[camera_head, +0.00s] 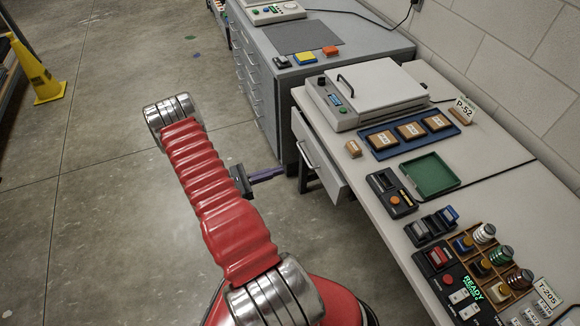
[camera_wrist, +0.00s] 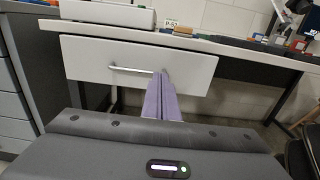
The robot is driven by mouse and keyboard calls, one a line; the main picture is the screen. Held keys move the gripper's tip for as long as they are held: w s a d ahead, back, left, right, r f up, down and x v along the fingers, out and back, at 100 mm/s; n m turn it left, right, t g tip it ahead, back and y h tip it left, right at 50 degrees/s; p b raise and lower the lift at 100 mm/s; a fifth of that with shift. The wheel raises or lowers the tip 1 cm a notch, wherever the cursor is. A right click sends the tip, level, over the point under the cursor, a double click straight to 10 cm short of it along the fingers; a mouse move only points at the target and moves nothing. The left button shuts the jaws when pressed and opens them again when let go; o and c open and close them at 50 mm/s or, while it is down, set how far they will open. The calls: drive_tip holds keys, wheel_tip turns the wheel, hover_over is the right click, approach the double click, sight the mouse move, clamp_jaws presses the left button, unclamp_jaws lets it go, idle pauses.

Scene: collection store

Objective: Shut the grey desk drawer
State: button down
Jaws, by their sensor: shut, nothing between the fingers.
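In the wrist view the fingertips (camera_wrist: 160,74) overlap the right end of the handle. In the head view they are close to the front; I cannot tell whether they touch it.
The desk top (camera_head: 462,185) carries a white-lidded device (camera_head: 372,88), a blue tray of blocks, a green tray (camera_head: 430,174) and several small items. A grey drawer cabinet (camera_head: 265,85) stands beyond the desk. A yellow cone (camera_head: 46,80) is far left. The floor left of my arm is clear.

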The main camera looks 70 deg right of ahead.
sight(319, 158)
drive_tip(key=x, duration=1.3)
drive_tip(key=shift+s+d, duration=0.1)
drive_tip(key=shift+s, duration=0.05)
drive_tip(key=shift+d, duration=0.1)
